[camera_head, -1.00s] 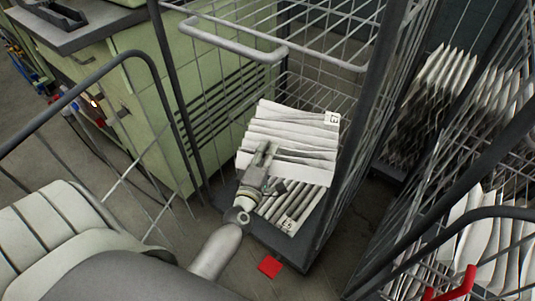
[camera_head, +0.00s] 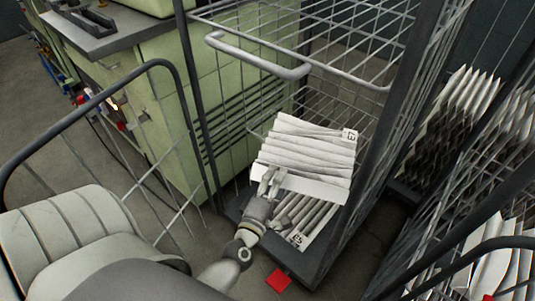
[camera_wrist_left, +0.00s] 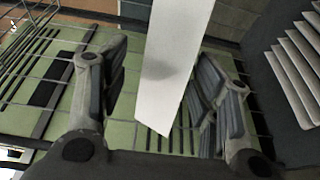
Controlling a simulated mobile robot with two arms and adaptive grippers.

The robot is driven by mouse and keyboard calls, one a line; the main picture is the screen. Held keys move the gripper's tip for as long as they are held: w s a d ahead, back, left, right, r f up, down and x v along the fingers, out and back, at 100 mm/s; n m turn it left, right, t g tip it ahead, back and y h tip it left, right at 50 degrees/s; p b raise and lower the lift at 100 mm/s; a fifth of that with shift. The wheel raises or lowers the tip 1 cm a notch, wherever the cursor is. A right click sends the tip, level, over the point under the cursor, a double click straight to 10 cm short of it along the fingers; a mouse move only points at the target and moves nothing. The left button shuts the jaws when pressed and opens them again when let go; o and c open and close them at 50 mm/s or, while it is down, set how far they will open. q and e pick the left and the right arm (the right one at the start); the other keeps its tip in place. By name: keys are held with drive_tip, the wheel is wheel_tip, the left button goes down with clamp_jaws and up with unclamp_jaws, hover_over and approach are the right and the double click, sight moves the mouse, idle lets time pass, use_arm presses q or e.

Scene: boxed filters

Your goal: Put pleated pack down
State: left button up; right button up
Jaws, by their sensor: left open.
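A white pleated pack (camera_head: 310,150) with a printed label lies slightly tilted in the wire cage cart, on top of another pleated pack (camera_head: 297,222) whose near end shows below it. My left gripper (camera_head: 270,180) is at the upper pack's near-left edge. In the left wrist view the fingers (camera_wrist_left: 155,85) are spread apart, with the pack's white edge strip (camera_wrist_left: 178,60) between them and a gap on each side. Whether a finger touches the pack I cannot tell. My right gripper is not in view.
The cage cart (camera_head: 375,135) has dark posts and a wire shelf (camera_head: 320,40) above the packs. A green machine (camera_head: 150,110) stands at left. More pleated packs (camera_head: 460,115) stand in wire racks at right. A red square (camera_head: 278,280) lies on the floor.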

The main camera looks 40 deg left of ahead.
use_arm(q)
drive_tip(key=v, duration=0.5)
drive_tip(key=s+d+f+m+g+h, duration=0.25)
drive_tip(key=d+m+g+h, duration=0.5)
drive_tip(key=d+m, duration=0.7)
drive_tip(key=s+a+f+m+g+y, duration=0.3)
drive_tip(key=s+a+m+g, duration=0.3)
drive_tip(key=s, duration=0.5)
drive_tip(key=shift+s+a+f+m, duration=0.4)
drive_tip(key=shift+a+m, duration=0.25)
drive_tip(key=shift+m, duration=0.5)
